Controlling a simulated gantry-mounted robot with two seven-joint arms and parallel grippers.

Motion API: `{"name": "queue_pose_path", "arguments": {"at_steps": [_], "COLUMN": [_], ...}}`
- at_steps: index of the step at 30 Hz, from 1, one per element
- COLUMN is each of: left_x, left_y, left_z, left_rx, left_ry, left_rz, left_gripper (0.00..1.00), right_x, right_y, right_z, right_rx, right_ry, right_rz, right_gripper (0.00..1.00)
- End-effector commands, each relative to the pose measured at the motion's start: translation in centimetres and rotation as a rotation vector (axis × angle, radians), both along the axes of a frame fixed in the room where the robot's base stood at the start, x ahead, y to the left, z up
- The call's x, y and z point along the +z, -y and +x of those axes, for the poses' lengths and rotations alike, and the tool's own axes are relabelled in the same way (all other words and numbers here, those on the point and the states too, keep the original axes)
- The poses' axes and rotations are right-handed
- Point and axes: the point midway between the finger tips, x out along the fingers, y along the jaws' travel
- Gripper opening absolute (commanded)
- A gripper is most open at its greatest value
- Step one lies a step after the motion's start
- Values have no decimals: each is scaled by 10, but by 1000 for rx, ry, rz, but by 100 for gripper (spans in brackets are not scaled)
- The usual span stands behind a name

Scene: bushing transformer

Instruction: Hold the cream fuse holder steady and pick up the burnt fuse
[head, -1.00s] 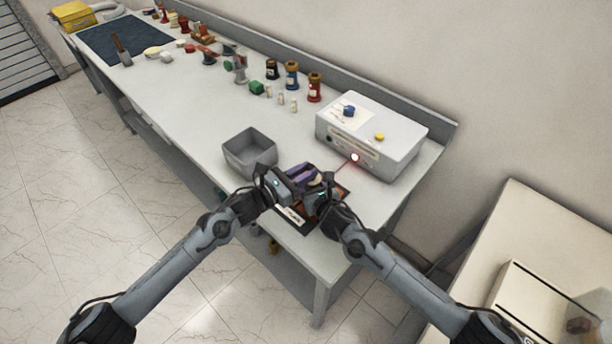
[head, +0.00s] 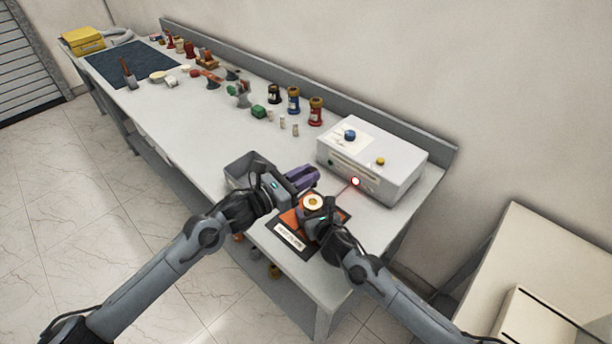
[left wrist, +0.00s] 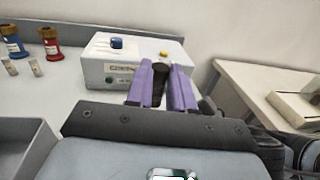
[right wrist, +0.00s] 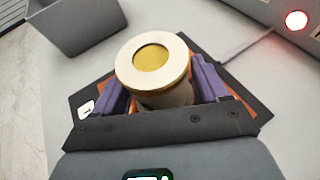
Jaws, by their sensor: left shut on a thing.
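The cream fuse holder (head: 313,203) stands upright on the orange and black mat, its round top with a gold centre facing up; it fills the middle of the right wrist view (right wrist: 153,62). My right gripper (head: 318,216) has its purple fingers on either side of the holder's body; a firm grip on both sides cannot be made out. My left gripper (head: 305,178) is raised up and left of the holder, shut on a dark, burnt-looking fuse (left wrist: 160,76), which shows between its purple fingers in the left wrist view. The fuse is hidden in the head view.
A grey open bin (head: 240,172) stands left of the mat (head: 290,248), partly behind my left gripper. A white box (head: 370,165) with a blue knob and a lit red lamp (head: 355,181) stands behind. Coloured bushings (head: 293,100) line the back.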

Motion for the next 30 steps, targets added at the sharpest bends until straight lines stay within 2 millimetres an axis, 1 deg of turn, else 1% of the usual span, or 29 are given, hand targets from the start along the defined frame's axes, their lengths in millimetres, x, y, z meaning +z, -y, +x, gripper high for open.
{"name": "queue_pose_path", "arguments": {"at_steps": [1, 3, 12, 17, 23, 30], "left_x": [0, 0, 0, 0, 0, 0], "left_y": [0, 0, 0, 0, 0, 0], "left_z": [0, 0, 0, 0, 0, 0], "left_rx": [0, 0, 0, 0, 0, 0], "left_ry": [0, 0, 1, 0, 0, 1], "left_rz": [0, 0, -1, 0, 0, -1], "left_gripper": [0, 0, 0, 0, 0, 0], "right_x": [0, 0, 0, 3, 11, 26], "right_y": [0, 0, 0, 3, 11, 24], "right_z": [0, 0, 0, -6, -25, -59], "right_rx": [0, 0, 0, 1, 0, 0], "right_ry": [0, 0, 0, 1, 1, 0], "right_rz": [0, 0, 0, 1, 0, -1], "right_gripper": [82, 90, 90, 90, 90, 90]}}
